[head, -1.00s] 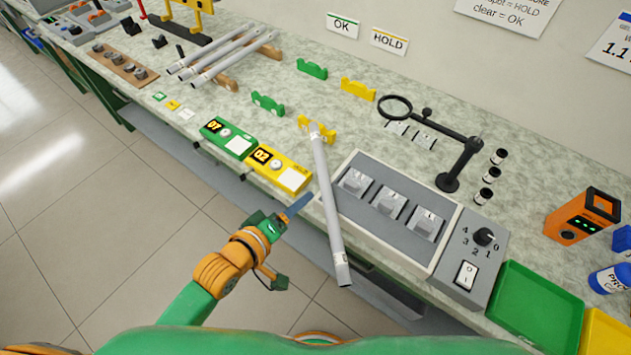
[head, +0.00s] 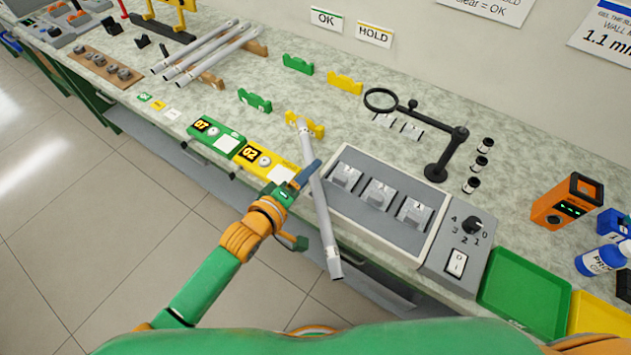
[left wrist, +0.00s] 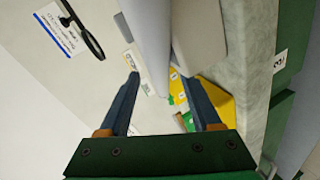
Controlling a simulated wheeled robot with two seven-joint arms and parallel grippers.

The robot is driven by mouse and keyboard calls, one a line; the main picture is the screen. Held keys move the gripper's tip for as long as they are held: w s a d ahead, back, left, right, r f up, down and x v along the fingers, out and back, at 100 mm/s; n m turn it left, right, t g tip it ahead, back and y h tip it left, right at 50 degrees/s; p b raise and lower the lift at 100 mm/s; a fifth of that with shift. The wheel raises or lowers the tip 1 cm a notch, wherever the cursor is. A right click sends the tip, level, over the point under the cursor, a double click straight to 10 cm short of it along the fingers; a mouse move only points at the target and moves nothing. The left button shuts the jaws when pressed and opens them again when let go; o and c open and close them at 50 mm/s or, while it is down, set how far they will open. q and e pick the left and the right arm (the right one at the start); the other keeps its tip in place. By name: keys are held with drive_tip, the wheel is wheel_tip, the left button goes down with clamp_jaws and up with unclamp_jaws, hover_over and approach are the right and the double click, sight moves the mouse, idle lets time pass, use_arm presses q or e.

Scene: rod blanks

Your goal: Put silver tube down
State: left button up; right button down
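The silver tube (head: 322,215) lies slanted. Its far end is at the yellow notched holder (head: 305,124), and its near end sticks out past the bench's front edge beside the grey panel. My left gripper (head: 308,174) is at the tube's left side, about midway along the part above the bench front. In the left wrist view, its two blue fingers (left wrist: 160,75) are apart, with the tube (left wrist: 148,40) showing in line with the gap between them. I cannot tell whether either finger touches the tube. My right gripper is not in view.
A grey panel (head: 362,222) with metal blocks and a dial stands right of the tube. Green 07 (head: 217,138) and yellow 02 (head: 266,163) units sit left. More tubes (head: 208,55) rest on a rack at the back left. A magnifier stand (head: 437,165) and green tray (head: 522,294) are at right.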

use_arm(q)
clamp_jaws()
